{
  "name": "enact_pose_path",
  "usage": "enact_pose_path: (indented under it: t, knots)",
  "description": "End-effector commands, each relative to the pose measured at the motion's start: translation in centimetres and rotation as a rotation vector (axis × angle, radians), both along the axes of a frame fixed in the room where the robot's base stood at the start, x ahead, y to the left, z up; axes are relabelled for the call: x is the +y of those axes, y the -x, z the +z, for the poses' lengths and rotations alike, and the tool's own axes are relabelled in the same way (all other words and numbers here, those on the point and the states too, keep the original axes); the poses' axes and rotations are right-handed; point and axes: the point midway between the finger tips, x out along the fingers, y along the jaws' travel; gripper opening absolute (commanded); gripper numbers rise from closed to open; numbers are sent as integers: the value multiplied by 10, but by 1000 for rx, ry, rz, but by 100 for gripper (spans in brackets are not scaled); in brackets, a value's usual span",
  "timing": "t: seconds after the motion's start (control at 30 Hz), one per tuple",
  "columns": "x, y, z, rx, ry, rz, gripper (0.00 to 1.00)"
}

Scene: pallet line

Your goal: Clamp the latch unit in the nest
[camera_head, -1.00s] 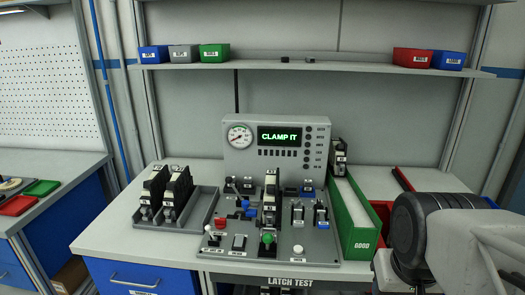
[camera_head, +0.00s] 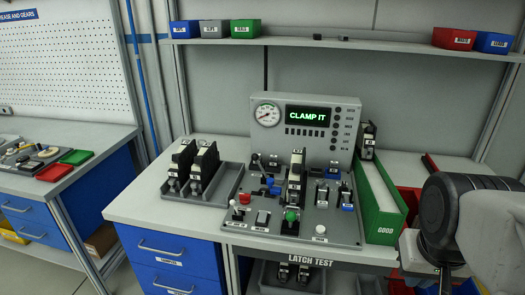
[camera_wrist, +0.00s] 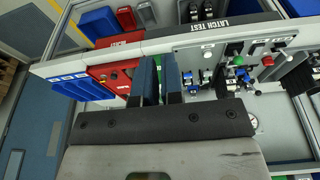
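The latch unit (camera_head: 296,176), tall and black with a pale label, stands upright in the nest on the grey test panel (camera_head: 334,228). A clamp lever with a green knob (camera_head: 291,215) is just in front of it. The green knob also shows in the wrist view (camera_wrist: 238,60). Whether the clamp presses on the unit cannot be told. The display (camera_head: 307,115) reads "CLAMP IT". My gripper (camera_wrist: 160,78) shows in the wrist view with two fingers apart and nothing seen between them. It is to one side of the panel, near the bins, and out of the head view.
A grey tray (camera_head: 222,193) with black units stands left of the panel. A green GOOD bin (camera_head: 385,229) stands right of it, with another black unit (camera_head: 367,140) at its far end. Red bins (camera_wrist: 118,68) and blue bins (camera_wrist: 75,85) are near my gripper.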

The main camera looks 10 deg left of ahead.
Motion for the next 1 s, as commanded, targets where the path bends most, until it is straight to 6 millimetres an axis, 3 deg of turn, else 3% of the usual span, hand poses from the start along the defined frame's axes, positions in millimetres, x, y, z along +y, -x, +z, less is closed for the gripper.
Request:
enact_pose_path:
  t: [0.27,0.67,1.0]
  knots:
    - [8,-40,16,15,32,3,0]
    - [41,-137,43,27,111,3,0]
    - [85,-222,53,21,183,4,0]
